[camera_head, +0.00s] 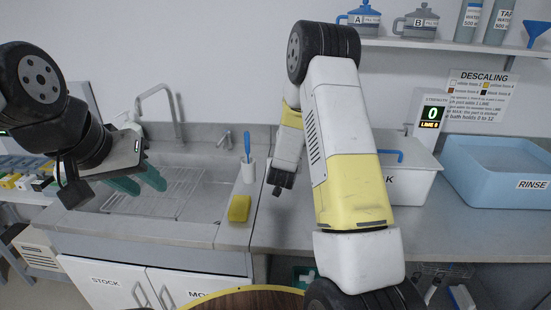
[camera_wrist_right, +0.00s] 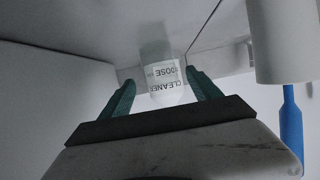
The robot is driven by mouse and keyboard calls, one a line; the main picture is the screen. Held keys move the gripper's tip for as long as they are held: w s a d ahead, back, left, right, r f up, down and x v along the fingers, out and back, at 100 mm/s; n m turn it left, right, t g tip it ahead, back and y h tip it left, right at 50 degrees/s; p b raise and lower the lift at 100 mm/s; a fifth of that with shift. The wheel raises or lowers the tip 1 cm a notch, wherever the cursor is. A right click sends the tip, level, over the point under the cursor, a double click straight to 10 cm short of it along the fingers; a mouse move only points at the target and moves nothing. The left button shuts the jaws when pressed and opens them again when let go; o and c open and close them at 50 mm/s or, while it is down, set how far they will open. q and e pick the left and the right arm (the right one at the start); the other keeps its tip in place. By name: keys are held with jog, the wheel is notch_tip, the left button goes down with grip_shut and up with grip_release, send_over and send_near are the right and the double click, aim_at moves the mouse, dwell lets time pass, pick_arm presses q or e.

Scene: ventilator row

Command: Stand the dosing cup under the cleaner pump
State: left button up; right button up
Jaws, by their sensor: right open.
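In the right wrist view, a pale dosing cup (camera_wrist_right: 166,88) shows between the two teal fingers of my right gripper (camera_wrist_right: 160,82). Its label, with the words CLEANER and DOSE, appears upside down. The fingers are open, with a gap to the cup on the left and a very narrow one on the right. In the head view, my right arm hides the cup, and I cannot make out the right fingers. My left gripper (camera_head: 140,184) hangs over the sink with its teal fingers apart and nothing seen between them.
A white holder (camera_head: 248,172) with a blue brush stands by the sink (camera_head: 188,205); it is close beside my right gripper. A yellow sponge (camera_head: 239,208) lies on the sink's edge. A white lidded tank (camera_head: 408,185) and blue RINSE tub (camera_head: 495,170) stand right.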

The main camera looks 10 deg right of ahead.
jog(key=v, duration=0.5)
jog(key=shift+s+r, duration=0.1)
jog(key=shift+s, duration=0.1)
jog(key=s+a+r+n+g+y, duration=0.1)
jog(key=s+a+r+y, duration=0.2)
jog(key=s+r, duration=0.3)
jog(key=s+a+r+n+g+y, duration=0.1)
jog(key=s+a+r+g+y, duration=0.2)
jog(key=r, duration=0.6)
jog(key=s+r+n+g, duration=0.1)
jog(key=s+r, duration=0.1)
jog(key=s, duration=1)
jog(key=s+d+r+g, duration=0.1)
jog(key=s+r, duration=0.2)
jog(key=s, duration=1)
jog(key=shift+r+n+g, duration=0.15)
jog(key=shift+n+g, duration=0.25)
